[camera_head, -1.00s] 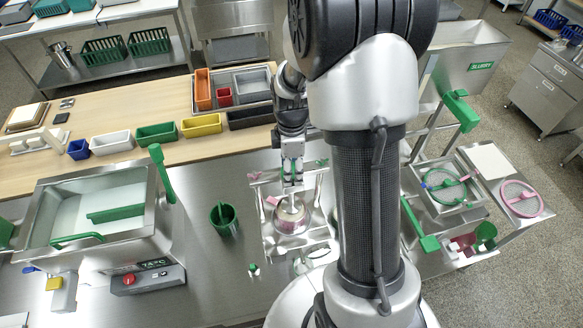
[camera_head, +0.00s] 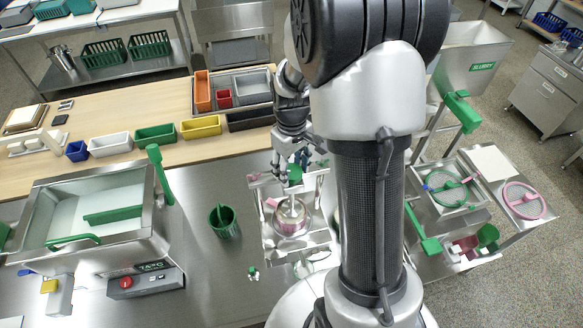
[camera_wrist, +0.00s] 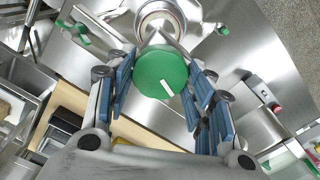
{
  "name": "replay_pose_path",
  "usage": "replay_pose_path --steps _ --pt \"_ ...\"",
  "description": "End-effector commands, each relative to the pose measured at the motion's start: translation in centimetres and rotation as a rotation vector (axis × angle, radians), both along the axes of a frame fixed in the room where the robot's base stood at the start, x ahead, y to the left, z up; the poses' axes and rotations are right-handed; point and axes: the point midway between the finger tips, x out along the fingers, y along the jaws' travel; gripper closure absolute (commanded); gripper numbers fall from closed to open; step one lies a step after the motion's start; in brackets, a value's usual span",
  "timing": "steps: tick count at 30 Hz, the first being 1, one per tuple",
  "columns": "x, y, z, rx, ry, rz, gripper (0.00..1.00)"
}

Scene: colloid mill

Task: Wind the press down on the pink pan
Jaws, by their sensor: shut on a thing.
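The press stands on a steel tray frame (camera_head: 268,240) in the head view, with an upright metal spindle topped by a round green knob (camera_head: 295,174). The knob also shows in the wrist view (camera_wrist: 160,72), with a white mark on its face. My gripper (camera_head: 292,170) comes from above, and its blue-padded fingers (camera_wrist: 160,85) are shut on the knob from both sides. The pink pan (camera_head: 287,228), shiny with a pinkish tint, sits below the spindle. It shows partly at the top of the wrist view (camera_wrist: 160,10). I cannot tell whether the press plate touches the pan.
A green cup (camera_head: 224,223) stands left of the press on the steel bench. A steel basin (camera_head: 100,215) is further left. Several coloured bins, including a yellow one (camera_head: 201,127), line the wooden bench behind. My arm hides the area right of the press.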

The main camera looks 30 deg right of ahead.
Motion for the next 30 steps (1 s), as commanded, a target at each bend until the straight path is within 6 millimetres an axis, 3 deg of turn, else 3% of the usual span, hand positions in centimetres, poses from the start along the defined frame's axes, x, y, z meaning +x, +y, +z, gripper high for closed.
replay_pose_path --steps 18,30 --pt "0.06 -0.03 0.04 -0.001 -0.002 -0.545 0.75" --pt "0.07 -0.03 0.06 -0.001 -0.002 -0.723 0.75"
